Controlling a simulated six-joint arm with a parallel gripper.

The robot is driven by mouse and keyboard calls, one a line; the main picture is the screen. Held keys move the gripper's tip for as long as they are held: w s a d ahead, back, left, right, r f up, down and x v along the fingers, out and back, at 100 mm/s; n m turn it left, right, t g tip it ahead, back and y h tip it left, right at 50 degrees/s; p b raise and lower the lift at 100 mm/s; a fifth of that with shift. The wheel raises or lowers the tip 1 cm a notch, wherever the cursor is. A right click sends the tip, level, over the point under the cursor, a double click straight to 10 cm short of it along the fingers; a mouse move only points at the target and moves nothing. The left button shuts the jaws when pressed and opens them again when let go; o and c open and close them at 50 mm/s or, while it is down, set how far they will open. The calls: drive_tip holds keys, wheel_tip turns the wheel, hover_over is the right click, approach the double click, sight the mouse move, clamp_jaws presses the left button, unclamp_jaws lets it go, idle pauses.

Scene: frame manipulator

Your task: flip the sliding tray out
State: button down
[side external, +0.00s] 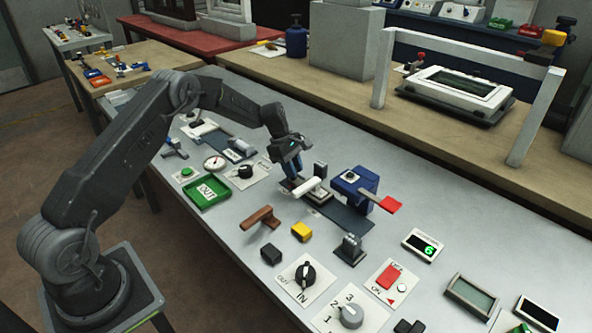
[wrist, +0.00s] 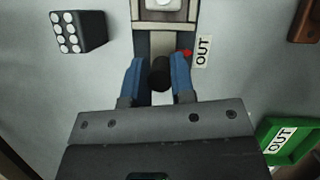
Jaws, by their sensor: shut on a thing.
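The sliding tray (wrist: 163,15) is a pale-framed carriage with a white piece on it, on a dark track. It also shows in the side external view (side external: 318,198), mid-table, on a dark base plate. A short black knob (wrist: 160,78) sits at its near end. My gripper (wrist: 159,64) has its two blue fingers on either side of this knob and is shut on it. In the side external view my gripper (side external: 293,178) points down at the tray's left end. An OUT label (wrist: 203,51) lies beside the track. The fingers hide part of the track.
A blue block (side external: 350,184) with a red-ended lever stands right of the tray. A green OUT bin (side external: 207,192) lies to the left. A brown handle (side external: 262,217) and yellow block (side external: 301,231) stand in front. A black block with white dots (wrist: 78,32) is near the track.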

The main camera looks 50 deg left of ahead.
drive_tip(key=c, duration=1.2)
unclamp_jaws()
drive_tip(key=shift+a, duration=0.4)
drive_tip(key=shift+c, duration=0.2)
drive_tip(key=shift+o, duration=1.4)
drive_tip(key=shift+d, duration=0.15)
drive_tip(key=shift+r, duration=0.1)
drive_tip(key=v, duration=1.3)
drive_tip(key=shift+r, duration=0.4)
drive_tip(key=shift+s, duration=0.1)
drive_tip(key=s+d+r+m+t+y, duration=0.2)
drive_tip(key=s+d+r+m+y, duration=0.1)
drive_tip(key=s+d+r+m, duration=0.95)
drive_tip(key=s+d+m+t, duration=0.1)
drive_tip(key=s+d+m, duration=0.2)
drive_tip(key=s, duration=0.8)
drive_tip(key=s+d+r+m+t+y, duration=0.1)
drive_tip(key=s+d+m, duration=0.2)
drive_tip(key=s, duration=0.8)
drive_tip(key=shift+s+m+t+y, duration=0.3)
drive_tip(key=shift+m+t, duration=0.1)
drive_tip(key=shift+m, duration=0.45)
